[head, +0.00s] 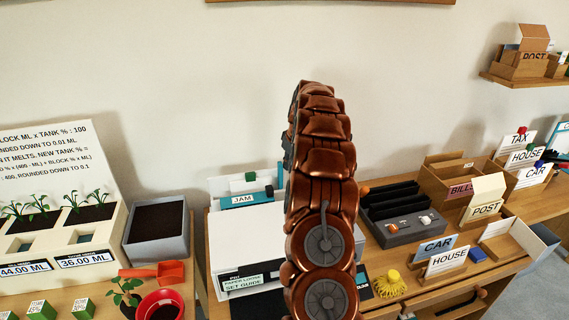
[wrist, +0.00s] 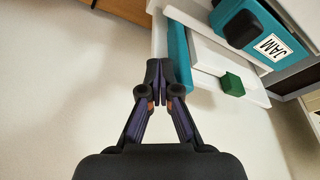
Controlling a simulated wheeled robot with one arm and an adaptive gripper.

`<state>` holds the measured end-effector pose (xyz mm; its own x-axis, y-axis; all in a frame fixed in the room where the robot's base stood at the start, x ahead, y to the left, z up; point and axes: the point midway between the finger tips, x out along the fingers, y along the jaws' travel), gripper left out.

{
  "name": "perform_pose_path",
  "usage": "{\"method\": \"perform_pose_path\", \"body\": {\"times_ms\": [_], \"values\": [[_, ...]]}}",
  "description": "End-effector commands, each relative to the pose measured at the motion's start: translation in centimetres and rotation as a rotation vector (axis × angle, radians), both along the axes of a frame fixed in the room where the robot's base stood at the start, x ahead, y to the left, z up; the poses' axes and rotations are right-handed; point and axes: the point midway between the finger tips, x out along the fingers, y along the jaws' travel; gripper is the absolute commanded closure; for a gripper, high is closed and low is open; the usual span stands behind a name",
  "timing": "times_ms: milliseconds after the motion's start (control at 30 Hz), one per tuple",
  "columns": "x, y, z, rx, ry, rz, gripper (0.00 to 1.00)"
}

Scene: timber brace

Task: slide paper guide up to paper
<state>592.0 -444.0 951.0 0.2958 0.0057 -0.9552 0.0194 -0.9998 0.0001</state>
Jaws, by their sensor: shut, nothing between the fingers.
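The white printer (head: 245,245) stands on the wooden bench, partly hidden behind my copper arm. At its back are a teal part labelled JAM (head: 243,200), white upright sheets or panels and a small green block (head: 250,176). In the wrist view my gripper (wrist: 160,82) is shut and empty. Its tips are close beside a teal strip (wrist: 177,55) at the edge of the white panel (wrist: 212,52); I cannot tell if they touch. The green block (wrist: 232,84) sits on the panel, right of the tips. Which part is the paper guide is unclear. The head view hides my gripper.
A sign on the printer (head: 243,281) reads "paper loose set guide". Left are a grey planter (head: 157,228) and a red pot (head: 160,304). Right are a dark grey tray (head: 400,225), cardboard boxes and a yellow brush-like object (head: 389,284).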

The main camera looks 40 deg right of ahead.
Motion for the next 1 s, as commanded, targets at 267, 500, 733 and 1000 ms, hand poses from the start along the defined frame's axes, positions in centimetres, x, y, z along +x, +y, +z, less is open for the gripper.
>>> {"method": "perform_pose_path", "body": {"times_ms": [267, 500, 733, 1000], "values": [[0.4, 0.6, 0.0, 0.000, 0.000, 0.002, 1.00], [0.6, 1.2, -0.1, 0.001, 0.000, 0.001, 1.00], [0.9, 1.6, -0.1, 0.001, 0.001, 0.000, 1.00], [1.2, 2.2, -0.1, 0.001, 0.001, 0.001, 1.00]]}}
